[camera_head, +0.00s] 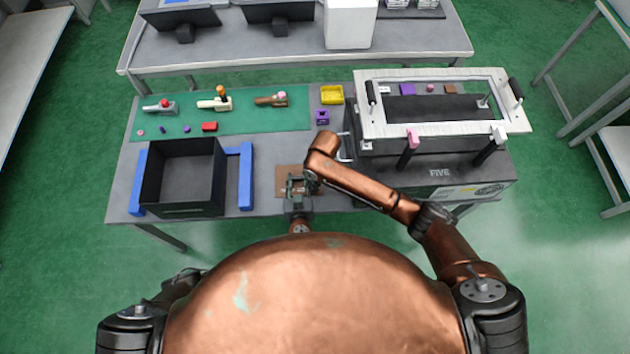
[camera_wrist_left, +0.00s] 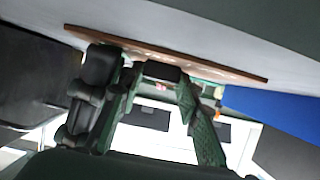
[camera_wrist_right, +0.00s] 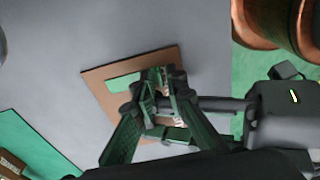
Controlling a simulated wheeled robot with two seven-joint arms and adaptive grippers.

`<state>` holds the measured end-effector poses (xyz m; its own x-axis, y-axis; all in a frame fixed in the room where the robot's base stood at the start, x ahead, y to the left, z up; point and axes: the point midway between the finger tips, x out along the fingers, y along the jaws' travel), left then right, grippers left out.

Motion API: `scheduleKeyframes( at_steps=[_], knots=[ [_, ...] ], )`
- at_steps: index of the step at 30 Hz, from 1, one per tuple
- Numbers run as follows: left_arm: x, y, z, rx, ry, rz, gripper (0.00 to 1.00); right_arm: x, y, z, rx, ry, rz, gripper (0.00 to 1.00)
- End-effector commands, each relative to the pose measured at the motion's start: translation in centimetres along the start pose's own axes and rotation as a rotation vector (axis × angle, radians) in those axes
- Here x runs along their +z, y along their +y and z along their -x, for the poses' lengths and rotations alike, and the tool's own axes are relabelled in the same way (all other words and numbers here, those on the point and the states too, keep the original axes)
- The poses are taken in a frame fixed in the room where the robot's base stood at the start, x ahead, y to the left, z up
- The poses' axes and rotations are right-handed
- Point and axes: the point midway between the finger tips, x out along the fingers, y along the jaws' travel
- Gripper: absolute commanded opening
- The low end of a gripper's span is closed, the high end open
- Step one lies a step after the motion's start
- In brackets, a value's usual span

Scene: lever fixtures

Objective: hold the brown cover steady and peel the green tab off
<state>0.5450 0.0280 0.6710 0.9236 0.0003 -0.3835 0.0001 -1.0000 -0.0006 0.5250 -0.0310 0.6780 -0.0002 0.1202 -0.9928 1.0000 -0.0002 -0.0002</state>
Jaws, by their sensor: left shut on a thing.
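The brown cover (camera_head: 284,172) is a thin flat square at the table's front edge, and it shows nearly edge-on in the left wrist view (camera_wrist_left: 235,72). A flat green patch on it, seemingly the green tab (camera_wrist_right: 124,83), shows in the right wrist view. My left gripper (camera_head: 297,188) is shut on the cover, at its near side. My right gripper (camera_wrist_right: 159,85) is above the cover, close beside the left gripper; its fingers stand apart, and the patch is left of them in that view. The grippers hide part of the cover.
A black bin (camera_head: 183,178) between blue bars (camera_head: 246,177) stands to the left. A black box with a white frame (camera_head: 440,128) stands to the right. A green mat (camera_head: 255,105) with lever fixtures lies behind. A purple block (camera_head: 322,117) and yellow tray (camera_head: 331,95) stand beyond the cover.

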Motion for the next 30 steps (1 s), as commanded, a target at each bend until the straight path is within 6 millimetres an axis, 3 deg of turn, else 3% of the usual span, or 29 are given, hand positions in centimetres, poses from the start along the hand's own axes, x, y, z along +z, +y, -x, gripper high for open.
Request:
scheduleKeyframes(
  at_steps=[4,10,30],
  knots=[
    [0.07,0.03,0.02,0.001,-0.001,0.0,0.02,-0.01,-0.01,0.01,0.0,0.0,0.0,0.12],
    [0.07,0.03,0.02,0.001,-0.001,0.0,0.02,-0.01,0.0,0.03,0.0,0.0,0.0,0.0],
    [0.08,0.03,0.02,0.001,-0.001,0.0,0.02,0.0,0.0,0.04,0.0,0.0,0.0,0.0]
  ],
)
